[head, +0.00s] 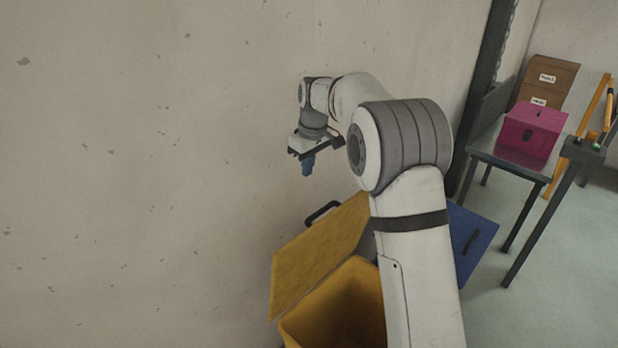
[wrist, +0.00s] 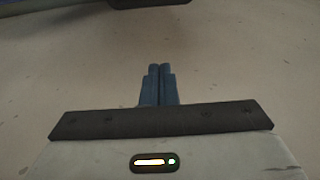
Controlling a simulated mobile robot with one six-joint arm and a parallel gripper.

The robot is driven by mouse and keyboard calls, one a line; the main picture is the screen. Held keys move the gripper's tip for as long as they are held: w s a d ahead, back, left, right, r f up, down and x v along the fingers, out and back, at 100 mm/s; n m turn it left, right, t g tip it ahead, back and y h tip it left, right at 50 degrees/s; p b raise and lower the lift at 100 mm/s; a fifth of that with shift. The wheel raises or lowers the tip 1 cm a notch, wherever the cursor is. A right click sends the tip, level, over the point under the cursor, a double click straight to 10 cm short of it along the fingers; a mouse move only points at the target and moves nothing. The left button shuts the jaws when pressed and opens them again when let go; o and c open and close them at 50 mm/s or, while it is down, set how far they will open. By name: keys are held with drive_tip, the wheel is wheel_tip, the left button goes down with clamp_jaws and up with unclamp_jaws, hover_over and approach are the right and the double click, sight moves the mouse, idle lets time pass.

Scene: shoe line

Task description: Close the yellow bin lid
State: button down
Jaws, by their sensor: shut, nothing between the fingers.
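The yellow bin (head: 345,305) stands at the bottom of the head view, against the wall. Its yellow lid (head: 318,255) is open, tilted up on the wall side, with a black handle (head: 321,213) at its upper edge. My gripper (head: 308,168) is above the lid and apart from it, pointing down near the wall. In the wrist view my gripper's blue fingers (wrist: 158,72) are together with nothing between them. A dark bar, partly cut off, crosses the top of that view. My arm hides the right part of the bin.
A blue lid (head: 472,240) with a dark handle is right of my arm. A metal table (head: 510,160) with a pink box (head: 533,130) stands at the right. Brown cartons (head: 552,78) are behind it. The wall (head: 150,170) fills the left side.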

wheel_tip(320, 180, down, 11)
drive_tip(key=s+d+p, duration=0.1)
drive_tip(key=d+p, duration=0.1)
drive_tip(key=shift+s+r, duration=0.2)
drive_tip(key=shift+s, duration=0.15)
